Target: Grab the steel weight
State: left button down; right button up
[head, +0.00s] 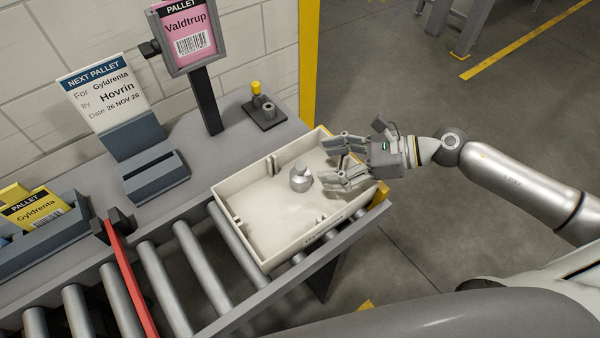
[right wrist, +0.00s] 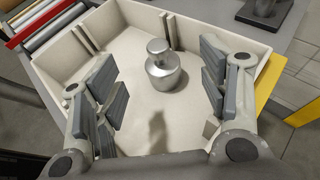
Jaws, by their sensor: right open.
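The steel weight (head: 301,178) is a small silver piece with a knob on top. It stands upright inside a cream tray (head: 262,255) on the roller conveyor. In the right wrist view the weight (right wrist: 162,68) sits ahead of the fingers, about midway between them. My right gripper (head: 336,162) is open and empty over the tray's right part, just to the right of the weight and not touching it. Its spread fingers (right wrist: 157,95) also show in the right wrist view. My left gripper is not in view.
A red bar (head: 130,280) crosses the rollers left of the tray. Behind stand a card holder (head: 155,175), a pink "Valdtrup" sign (head: 187,33) and a small stand with a yellow-topped piece (head: 263,108). A blue-grey bin (head: 45,238) holds yellow cards at left. A yellow post (head: 309,60) rises behind the tray.

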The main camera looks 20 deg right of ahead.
aim_at(301, 165)
jog(key=shift+x, duration=0.85)
jog(key=shift+w+a, duration=0.1)
jog(key=shift+a, duration=0.15)
jog(key=shift+w+a+p, duration=0.1)
jog(key=shift+a+p, duration=0.15)
jog(key=shift+p, duration=0.2)
jog(key=p+x, duration=0.2)
jog(key=x, duration=0.1)
jog(key=shift+w+a, duration=0.1)
jog(key=shift+a, duration=0.25)
jog(key=shift+w+a+f, duration=0.1)
jog(key=shift+a+f, duration=0.2)
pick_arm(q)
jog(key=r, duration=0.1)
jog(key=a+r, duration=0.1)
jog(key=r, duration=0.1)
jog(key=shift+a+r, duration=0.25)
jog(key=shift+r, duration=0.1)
